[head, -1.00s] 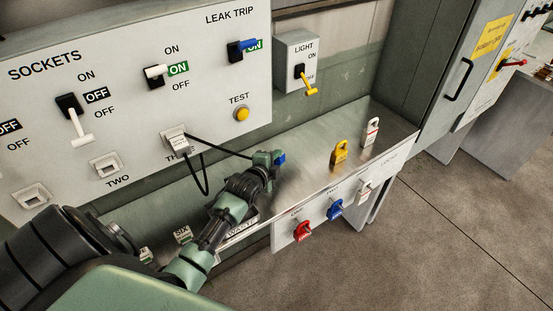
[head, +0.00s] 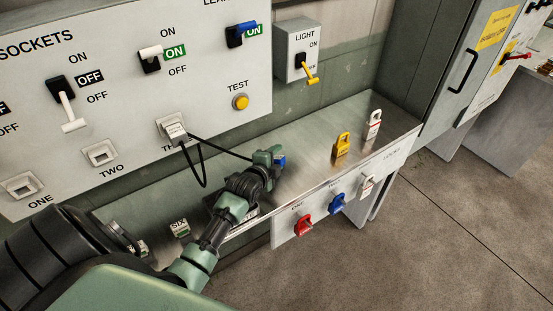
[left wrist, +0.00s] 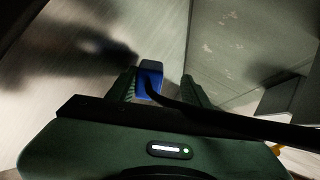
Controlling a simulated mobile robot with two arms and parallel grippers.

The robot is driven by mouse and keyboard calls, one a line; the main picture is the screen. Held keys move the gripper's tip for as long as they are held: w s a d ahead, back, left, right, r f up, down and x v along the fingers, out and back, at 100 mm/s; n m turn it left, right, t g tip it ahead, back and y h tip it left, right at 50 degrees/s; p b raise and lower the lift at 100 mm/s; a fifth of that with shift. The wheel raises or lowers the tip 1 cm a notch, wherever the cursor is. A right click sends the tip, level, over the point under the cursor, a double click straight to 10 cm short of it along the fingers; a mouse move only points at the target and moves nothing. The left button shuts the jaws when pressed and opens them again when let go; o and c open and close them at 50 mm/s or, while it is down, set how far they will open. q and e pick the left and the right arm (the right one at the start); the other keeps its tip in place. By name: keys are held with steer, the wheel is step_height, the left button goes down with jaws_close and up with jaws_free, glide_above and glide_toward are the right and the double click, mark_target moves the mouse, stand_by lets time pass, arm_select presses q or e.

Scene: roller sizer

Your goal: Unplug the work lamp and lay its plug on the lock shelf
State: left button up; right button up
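The blue and grey plug (head: 281,161) is at my left gripper (head: 268,158), low over the metal lock shelf (head: 305,135). In the left wrist view the plug (left wrist: 150,80) sits between the two fingers (left wrist: 163,88), close to the left finger, with a gap to the right one. The fingers look open. I cannot tell whether the plug rests on the shelf. A black cable (left wrist: 225,118) runs from it to the right. In the head view the cable (head: 222,149) goes back towards socket three, where a white plug (head: 176,132) sits. My right gripper is out of view.
Yellow (head: 342,145) and white (head: 374,125) padlocks stand on the shelf's right part. Red (head: 304,225) and blue (head: 337,203) padlocks hang on its front. The socket panel (head: 215,100) rises behind my arm. The light switch box (head: 297,50) is above the shelf.

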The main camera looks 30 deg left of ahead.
arm_select(q)
steer(key=shift+s+d+r, duration=0.1)
steer(key=shift+s, duration=0.45)
steer(key=b+v, duration=0.1)
steer(key=v, duration=0.5)
steer(key=shift+s+r, duration=0.3)
steer(key=shift+d, duration=0.1)
